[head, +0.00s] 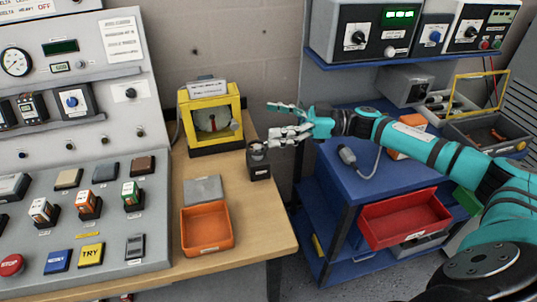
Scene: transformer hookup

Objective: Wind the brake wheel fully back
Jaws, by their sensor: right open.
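My right gripper (271,125) comes in from the right. Its two fingers are spread apart with nothing seen between them, and they point left over the right edge of the wooden bench. A small dark block with a round top part (258,148) stands on the bench just below and left of the lower fingertip. Whether they touch cannot be told. This round part may be the brake wheel, but its label is too small to read. A yellow-framed box (184,122) with a grey disc and a red mark inside stands to the left of the gripper. My left gripper is not in view.
An orange tray (207,249) and a grey plate (203,190) lie on the bench (268,228). A sloped control panel (150,225) fills the left. A blue shelf cart (352,190) with a red bin (405,236) stands under my right arm. Instruments sit on its upper shelf.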

